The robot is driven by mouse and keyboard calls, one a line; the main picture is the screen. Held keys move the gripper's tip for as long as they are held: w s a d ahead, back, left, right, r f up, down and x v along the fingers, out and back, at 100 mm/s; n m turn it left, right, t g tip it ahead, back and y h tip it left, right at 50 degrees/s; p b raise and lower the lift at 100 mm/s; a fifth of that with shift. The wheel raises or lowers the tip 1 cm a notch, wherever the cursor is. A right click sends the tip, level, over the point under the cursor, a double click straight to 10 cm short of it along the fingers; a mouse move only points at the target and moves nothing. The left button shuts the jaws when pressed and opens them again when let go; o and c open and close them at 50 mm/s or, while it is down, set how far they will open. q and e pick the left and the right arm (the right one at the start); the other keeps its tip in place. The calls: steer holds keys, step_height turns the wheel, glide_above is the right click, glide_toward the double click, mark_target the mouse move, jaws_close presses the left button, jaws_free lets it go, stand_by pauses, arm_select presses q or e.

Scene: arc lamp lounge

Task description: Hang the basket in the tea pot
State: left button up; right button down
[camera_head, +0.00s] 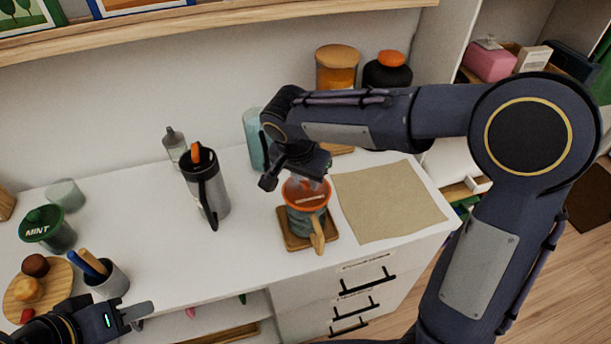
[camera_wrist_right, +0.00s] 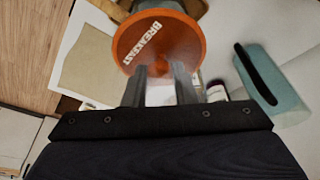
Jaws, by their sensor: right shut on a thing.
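The basket with a round orange top lettered BREAKFAST shows in the right wrist view (camera_wrist_right: 158,40) and the head view (camera_head: 306,190). My right gripper (camera_head: 297,170) is shut on it from above; the exact grip is blurred. The teal tea pot (camera_head: 303,222), with a wooden handle toward the front, stands upright on a square wooden coaster (camera_head: 290,240). The basket's orange top is over the pot's mouth; its lower part is hidden, and I cannot tell whether it rests on the rim. My left gripper (camera_head: 128,312) is low at the left, apart from the pot; its jaw opening is unclear.
A grey flask (camera_head: 205,185) stands left of the pot, and a teal canister (camera_head: 256,140) stands behind. A tan mat (camera_head: 388,200) lies to the right. A green MINT container (camera_head: 45,230), a pen cup (camera_head: 108,280) and a round wooden board (camera_head: 37,305) are at left.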

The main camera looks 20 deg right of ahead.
steer(key=shift+f+b, duration=0.35)
steer(key=shift+f, duration=0.15)
steer(key=c, duration=1.2)
jaws_free()
steer(key=shift+r, duration=0.1)
steer(key=shift+r+p, duration=0.25)
steer(key=shift+p, duration=0.1)
steer(key=shift+r+p, duration=0.5)
steer(key=v, duration=1.1)
steer(key=shift+r, duration=0.25)
